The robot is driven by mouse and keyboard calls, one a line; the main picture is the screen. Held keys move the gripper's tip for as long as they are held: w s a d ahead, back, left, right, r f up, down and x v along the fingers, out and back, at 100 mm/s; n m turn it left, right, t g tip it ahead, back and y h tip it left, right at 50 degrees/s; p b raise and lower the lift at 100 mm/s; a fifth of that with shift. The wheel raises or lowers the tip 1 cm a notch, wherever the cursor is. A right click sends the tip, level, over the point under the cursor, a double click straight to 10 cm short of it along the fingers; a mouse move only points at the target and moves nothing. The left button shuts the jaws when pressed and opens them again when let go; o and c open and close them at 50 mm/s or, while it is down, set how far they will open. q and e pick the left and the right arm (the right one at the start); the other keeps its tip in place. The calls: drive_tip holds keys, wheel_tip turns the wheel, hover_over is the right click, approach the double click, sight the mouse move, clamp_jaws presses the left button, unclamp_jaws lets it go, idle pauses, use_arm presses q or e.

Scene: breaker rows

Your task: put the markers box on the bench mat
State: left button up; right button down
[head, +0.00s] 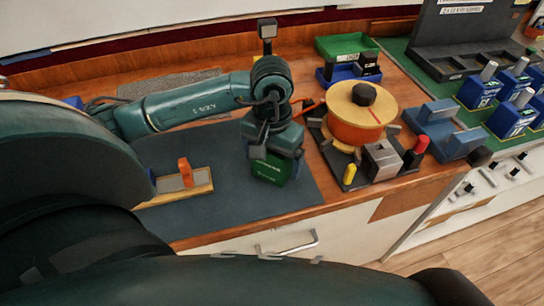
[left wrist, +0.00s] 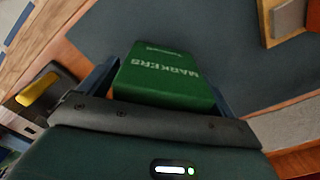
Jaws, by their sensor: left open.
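The green markers box (head: 270,170) stands on the dark bench mat (head: 225,208), near the mat's right side. Its "MARKERS" lettering shows in the left wrist view (left wrist: 165,72). My left gripper (head: 273,152) is right above the box in the head view. Its two fingers (left wrist: 165,85) are open, one on each side of the box. I cannot tell whether either finger touches it. The mat also shows in the left wrist view (left wrist: 235,55). My right gripper is not in view.
A wooden block with an orange handle (head: 186,175) lies on the mat's left part. Right of the mat stand a round yellow-and-orange device (head: 358,118), a yellow-handled switch (head: 349,174) and a grey block (head: 381,160). A green tray (head: 345,46) and blue breakers (head: 480,90) are farther off.

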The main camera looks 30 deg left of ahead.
use_arm(q)
drive_tip(key=shift+r+p, duration=0.2)
drive_tip(key=shift+p, duration=0.1)
drive_tip(key=shift+w+r, duration=0.1)
drive_tip(key=shift+r, duration=0.3)
wheel_tip(320, 180, up, 11)
drive_tip(key=shift+r+b, duration=0.1)
drive_tip(key=shift+b, duration=0.3)
